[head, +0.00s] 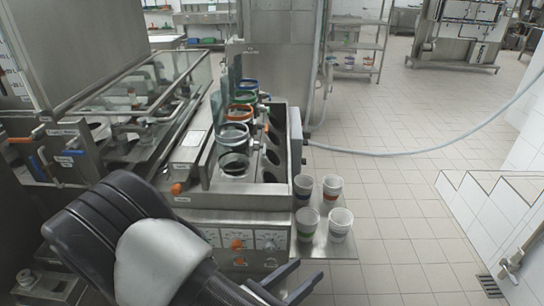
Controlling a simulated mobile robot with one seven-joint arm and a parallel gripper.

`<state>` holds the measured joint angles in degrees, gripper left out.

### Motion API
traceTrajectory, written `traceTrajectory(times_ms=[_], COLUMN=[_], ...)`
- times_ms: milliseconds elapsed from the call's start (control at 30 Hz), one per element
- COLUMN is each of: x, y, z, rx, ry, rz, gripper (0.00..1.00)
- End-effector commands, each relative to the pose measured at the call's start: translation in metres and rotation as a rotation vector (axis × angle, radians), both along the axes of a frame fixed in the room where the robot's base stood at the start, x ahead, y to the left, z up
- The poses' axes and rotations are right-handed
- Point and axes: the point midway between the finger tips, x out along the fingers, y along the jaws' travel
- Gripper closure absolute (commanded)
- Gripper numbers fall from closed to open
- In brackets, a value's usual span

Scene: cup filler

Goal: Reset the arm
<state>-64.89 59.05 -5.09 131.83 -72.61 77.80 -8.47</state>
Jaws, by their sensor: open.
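My gripper (309,270) is at the bottom of the head view, below the front panel of the cup filler (240,202). Its two black fingers are spread apart, with nothing visible between them. My dark arm fills the lower left and hides part of the machine's front. Several cups (340,224) stand upright on a small metal side shelf (316,246), above and just right of my gripper in the picture. I cannot tell the depth gap between gripper and shelf.
The filler carries a row of coloured rings (237,113) and round holes. A grey hose (420,153) crosses the tiled floor (400,200). A metal rack (356,45) stands behind. A white tiled wall (492,210) bounds the right. The floor between is clear.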

Motion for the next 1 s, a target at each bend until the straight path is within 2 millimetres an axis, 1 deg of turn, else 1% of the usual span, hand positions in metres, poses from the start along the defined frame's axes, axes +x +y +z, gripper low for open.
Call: traceTrajectory(times_ms=[33,100,233,300,400,567,667,700,833,900,1000], x=[-0.001,-0.008,-0.026,-0.036,-0.05,-0.066,-0.071,-0.072,-0.072,-0.072,-0.072], y=[-0.014,-0.032,-0.058,-0.068,-0.078,-0.081,-0.08,-0.079,-0.076,-0.075,-0.074], z=[0.023,0.045,0.08,0.097,0.121,0.16,0.189,0.201,0.244,0.265,0.292], rx=[0.1,0.229,0.473,0.607,0.803,1.131,1.347,1.434,1.719,1.856,2.013], ry=[-0.036,-0.084,-0.187,-0.249,-0.348,-0.529,-0.658,-0.712,-0.895,-0.982,-1.082], rz=[-0.122,-0.284,-0.574,-0.724,-0.928,-1.217,-1.369,-1.421,-1.554,-1.595,-1.621], gripper=[0.54,0.54,0.54,0.54,0.54,0.54,0.54,0.54,0.54,0.54,0.54])
